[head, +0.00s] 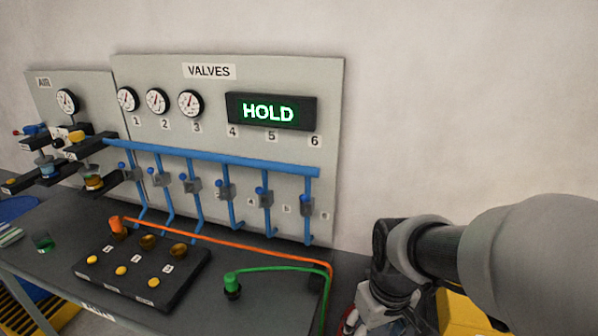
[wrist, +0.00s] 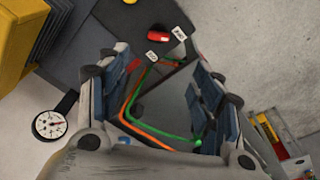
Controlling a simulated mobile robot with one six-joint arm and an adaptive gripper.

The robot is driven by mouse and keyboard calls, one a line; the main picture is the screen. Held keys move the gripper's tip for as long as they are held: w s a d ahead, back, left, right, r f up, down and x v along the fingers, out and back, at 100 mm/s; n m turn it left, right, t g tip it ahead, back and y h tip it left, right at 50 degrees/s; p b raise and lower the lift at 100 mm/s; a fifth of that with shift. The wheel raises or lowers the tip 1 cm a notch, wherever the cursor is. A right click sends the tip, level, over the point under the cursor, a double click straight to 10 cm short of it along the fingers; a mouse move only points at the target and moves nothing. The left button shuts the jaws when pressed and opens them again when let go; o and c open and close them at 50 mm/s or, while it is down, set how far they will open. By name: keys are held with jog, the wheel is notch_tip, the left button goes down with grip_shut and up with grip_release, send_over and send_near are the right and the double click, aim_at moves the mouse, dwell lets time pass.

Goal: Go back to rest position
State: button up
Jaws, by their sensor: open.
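My arm (head: 430,250) reaches in from the right edge in the head view, to the right of the valve board. My gripper (wrist: 160,95) shows in the wrist view with its two fingers wide apart. I see nothing clamped between them. An orange cable (wrist: 148,131) and a green cable (wrist: 165,133) show in the gap between the fingers; I cannot tell how far below they lie. In the head view the orange plug (head: 118,228) stands at the back left of a black block (head: 140,270). The green plug (head: 232,286) stands upright on the bench beside that block.
The grey valve board (head: 230,90) carries gauges, blue pipes (head: 220,158) and a display (head: 270,112) reading HOLD. An air panel (head: 90,90) stands left of it. The dark bench (head: 50,270) lies in front. Yellow objects (head: 465,312) sit under my arm. The wall (head: 470,90) above is clear.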

jog(key=s+r+m+t, duration=0.3)
jog(key=s+r, duration=0.6)
jog(key=s, duration=0.3)
jog(key=shift+s+a+r, duration=0.15)
jog(key=shift+s, duration=0.05)
jog(key=shift+c, duration=0.5)
